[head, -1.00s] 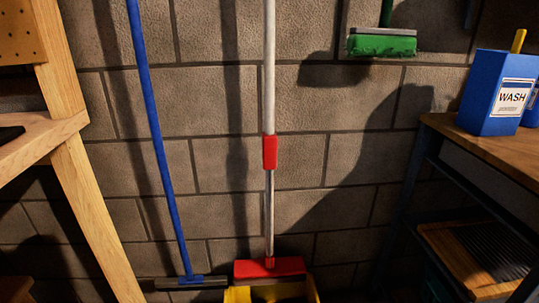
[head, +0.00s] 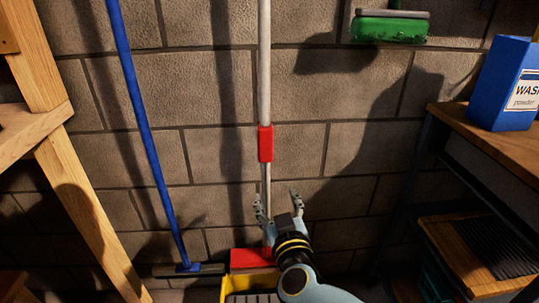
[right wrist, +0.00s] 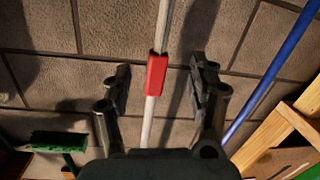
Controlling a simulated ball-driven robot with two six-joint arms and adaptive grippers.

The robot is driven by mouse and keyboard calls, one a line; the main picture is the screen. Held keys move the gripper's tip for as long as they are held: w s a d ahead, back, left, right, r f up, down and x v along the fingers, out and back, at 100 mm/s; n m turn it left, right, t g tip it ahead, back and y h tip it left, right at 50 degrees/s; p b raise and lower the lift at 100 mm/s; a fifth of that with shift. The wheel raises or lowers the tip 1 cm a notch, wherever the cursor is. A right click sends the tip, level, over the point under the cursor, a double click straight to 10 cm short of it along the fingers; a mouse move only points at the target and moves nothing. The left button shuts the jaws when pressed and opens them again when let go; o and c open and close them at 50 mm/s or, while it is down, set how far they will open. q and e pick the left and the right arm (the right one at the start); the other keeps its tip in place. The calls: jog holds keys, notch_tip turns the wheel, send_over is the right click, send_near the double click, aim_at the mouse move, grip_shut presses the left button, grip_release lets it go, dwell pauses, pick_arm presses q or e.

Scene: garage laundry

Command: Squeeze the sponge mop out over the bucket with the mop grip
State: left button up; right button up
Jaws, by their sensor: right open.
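The sponge mop stands upright against the wall, with a pale pole (head: 264,70), a red mop grip (head: 265,144) partway down and a red head (head: 250,258) at the bottom. The yellow bucket (head: 238,284) is under the head. My right gripper (head: 278,198) is open and empty, below the grip and close to the pole in the head view. In the right wrist view the red grip (right wrist: 157,74) shows between and beyond the open fingers (right wrist: 160,82), and nothing is held. My arm hides part of the head and bucket. My left gripper is out of view.
A blue-handled squeegee (head: 150,135) leans on the wall to the left. A green brush (head: 389,29) hangs at upper right. A wooden frame (head: 85,215) stands left. A workbench (head: 480,138) with a blue wash box (head: 503,85) stands right.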

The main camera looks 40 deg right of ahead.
aim_at(266, 138)
jog(key=w+r+m+h, duration=0.2)
jog(key=w+r+m, duration=0.15)
jog(key=r, duration=0.55)
jog(key=b+x, duration=0.1)
jog(key=x, duration=1)
jog(key=shift+d+r, duration=0.15)
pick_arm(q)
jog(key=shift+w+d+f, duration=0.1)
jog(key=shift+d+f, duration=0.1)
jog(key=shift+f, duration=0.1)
pick_arm(e)
jog(key=shift+c, duration=0.2)
grip_shut()
